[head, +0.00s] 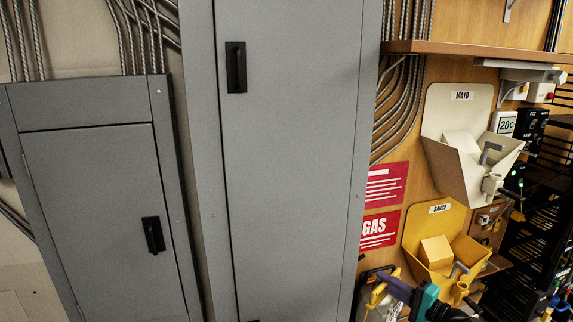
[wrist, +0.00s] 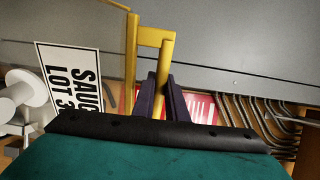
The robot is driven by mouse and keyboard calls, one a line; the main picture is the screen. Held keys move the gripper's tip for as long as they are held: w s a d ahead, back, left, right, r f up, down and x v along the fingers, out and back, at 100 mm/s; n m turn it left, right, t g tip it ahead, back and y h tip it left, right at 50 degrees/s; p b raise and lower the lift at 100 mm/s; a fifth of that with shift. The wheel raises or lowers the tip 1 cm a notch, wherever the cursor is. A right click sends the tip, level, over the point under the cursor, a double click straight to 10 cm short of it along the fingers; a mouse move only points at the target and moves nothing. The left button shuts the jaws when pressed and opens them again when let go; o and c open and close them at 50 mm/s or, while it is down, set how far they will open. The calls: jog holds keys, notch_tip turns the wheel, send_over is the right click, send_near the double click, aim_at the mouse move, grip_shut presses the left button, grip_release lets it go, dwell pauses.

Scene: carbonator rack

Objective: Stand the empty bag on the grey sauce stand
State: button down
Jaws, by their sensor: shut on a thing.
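My gripper (wrist: 163,92) has dark purple fingers shut on a yellow bar in the wrist view. The bar is part of a yellow frame (wrist: 131,60), seemingly the bag's handle. A white label (wrist: 70,80) reading "SAUCE LOT 3" and a white spout-like part (wrist: 20,95) show beside it; the bag's body is mostly hidden. In the head view my gripper (head: 390,284) is at the bottom right, below and left of the stand labelled SAUCE (head: 420,240). That stand is yellow, not grey, with an open tray and a grey lever. The bag is apart from it.
A cream stand labelled MAYO (head: 443,110) hangs above the SAUCE stand, under a wooden shelf (head: 470,50). Tall grey cabinets (head: 290,160) fill the middle and left. Red signs (head: 379,228) and metal conduits (head: 400,110) lie between. A black rack (head: 550,200) stands at the right.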

jog(key=s+a+f+n+g+y, duration=0.1)
jog(key=a+n+g+y, duration=0.2)
jog(key=a, duration=1)
notch_tip(320, 180, down, 12)
jog(key=b, duration=1.2)
jog(key=shift+d+r, duration=0.1)
